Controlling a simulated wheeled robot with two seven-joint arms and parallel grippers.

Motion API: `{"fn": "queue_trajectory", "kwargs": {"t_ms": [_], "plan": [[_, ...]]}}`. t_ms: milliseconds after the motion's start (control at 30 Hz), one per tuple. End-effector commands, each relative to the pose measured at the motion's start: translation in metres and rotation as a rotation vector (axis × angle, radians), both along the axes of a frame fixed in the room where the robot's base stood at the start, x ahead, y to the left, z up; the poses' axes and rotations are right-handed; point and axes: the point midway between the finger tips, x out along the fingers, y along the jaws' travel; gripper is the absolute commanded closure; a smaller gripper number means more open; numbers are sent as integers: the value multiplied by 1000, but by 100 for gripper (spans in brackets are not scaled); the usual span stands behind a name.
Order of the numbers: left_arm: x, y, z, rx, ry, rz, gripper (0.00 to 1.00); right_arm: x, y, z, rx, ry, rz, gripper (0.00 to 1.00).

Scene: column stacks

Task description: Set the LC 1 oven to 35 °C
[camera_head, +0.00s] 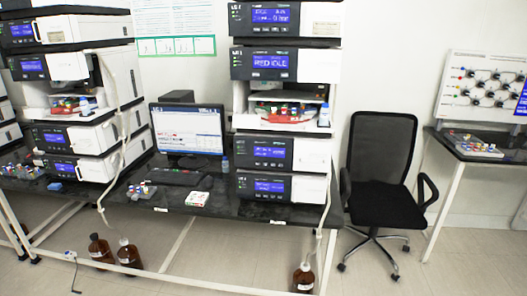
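Two instrument stacks stand on the dark bench. The nearer, right stack has a top module (284,17) with a blue display, a second module (312,66) whose display seems to read IDLE, an open bay (291,108) with vials, and two lower modules, an upper one (309,154) and a bottom one (311,188), both with lit blue displays. The left stack (92,30) is built alike. The small labels and temperature digits are too small to read, so I cannot tell which module is the LC 1 oven. Neither of my grippers is in view.
Between the stacks are a monitor (188,130), a keyboard (181,177) and vial racks (140,190) on the bench (228,203). An office chair (382,170) stands right of the bench. Brown bottles (130,257) sit on the floor, another (303,279) below the right stack.

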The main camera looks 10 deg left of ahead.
Motion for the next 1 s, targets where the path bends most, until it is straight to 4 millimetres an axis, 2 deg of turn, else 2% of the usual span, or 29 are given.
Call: {"fn": "queue_trajectory", "kwargs": {"t_ms": [67, 100, 267, 1000], "plan": [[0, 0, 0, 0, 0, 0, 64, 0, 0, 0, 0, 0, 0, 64], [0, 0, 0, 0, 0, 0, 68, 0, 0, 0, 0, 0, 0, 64], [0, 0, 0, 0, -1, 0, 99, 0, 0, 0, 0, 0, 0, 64], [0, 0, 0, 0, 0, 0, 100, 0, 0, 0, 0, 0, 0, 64]]}}
